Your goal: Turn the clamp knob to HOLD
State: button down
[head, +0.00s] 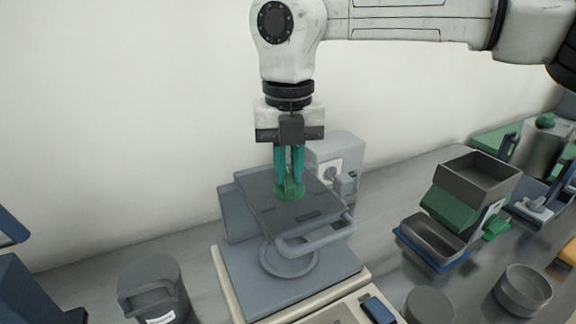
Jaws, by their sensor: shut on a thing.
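The clamp knob (288,190) is green and sits on top of a flat grey plate (255,192) of the device in the middle of the head view. My gripper (289,179) points straight down over it. Its two teal fingers are shut on the knob, one at each side. The fingers hide part of the knob, and I cannot read any HOLD mark at this size. The plate has a looped grey handle (318,240) at its front right and stands above a grey base (237,268).
A grey box with a dial (340,150) stands close behind the plate. A lidded grey canister (152,285) is at the front left. Green and grey trays (480,175), an open grey bin (432,236) and a round dish (523,290) occupy the right side of the bench.

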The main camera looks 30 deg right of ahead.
aim_at(288, 173)
jog(key=c, duration=1.1)
grip_release()
notch_tip(288, 173, up, 11)
jog(key=shift+f, duration=0.1)
